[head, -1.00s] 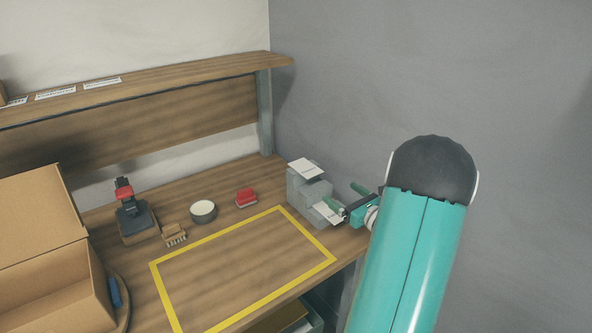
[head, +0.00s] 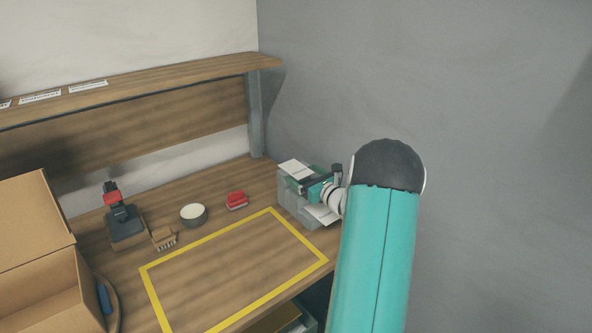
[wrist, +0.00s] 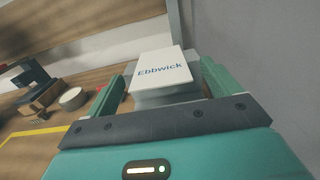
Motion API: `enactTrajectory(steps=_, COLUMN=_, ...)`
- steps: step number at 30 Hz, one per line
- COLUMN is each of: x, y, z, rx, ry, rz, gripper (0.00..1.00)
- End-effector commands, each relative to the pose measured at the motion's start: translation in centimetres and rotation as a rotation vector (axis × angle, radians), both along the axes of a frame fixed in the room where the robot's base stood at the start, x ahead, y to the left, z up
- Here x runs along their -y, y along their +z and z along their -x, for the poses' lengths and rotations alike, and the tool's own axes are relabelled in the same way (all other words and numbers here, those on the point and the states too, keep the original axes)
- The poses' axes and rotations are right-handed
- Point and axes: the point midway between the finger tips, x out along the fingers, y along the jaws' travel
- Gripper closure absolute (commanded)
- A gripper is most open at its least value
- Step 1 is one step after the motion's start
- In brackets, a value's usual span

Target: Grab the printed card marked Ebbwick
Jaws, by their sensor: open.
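The white card printed "Ebbwick" (wrist: 160,70) lies on top of a grey stepped block in the wrist view. In the head view the white card on the upper step (head: 294,168) appears to be the same one; its print is not readable there. My gripper (wrist: 162,72) is open, with one green finger on each side of the card in the picture. I cannot tell whether the fingers touch the card. In the head view my gripper (head: 308,183) is at the upper step, and partly covers the block.
The grey stepped block (head: 290,208) stands at the bench's right end by the wall. Another white card (head: 322,214) lies on its lower step. A red item (head: 236,200), a round tin (head: 194,215), a brush (head: 164,238) and an open carton (head: 40,285) stand leftward. The yellow-taped area (head: 270,211) is empty.

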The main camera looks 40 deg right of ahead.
Motion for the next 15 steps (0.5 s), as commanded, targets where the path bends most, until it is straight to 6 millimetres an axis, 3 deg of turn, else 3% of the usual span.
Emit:
enactTrajectory(steps=6, x=0.03, y=0.03, z=-0.06, rx=0.000, ry=0.000, rz=0.000, gripper=0.13)
enactTrajectory(steps=13, x=0.03, y=0.04, z=-0.04, rx=0.000, ry=0.000, rz=0.001, gripper=0.58)
enactTrajectory(steps=15, x=0.03, y=0.04, z=-0.04, rx=0.000, ry=0.000, rz=0.001, gripper=0.58)
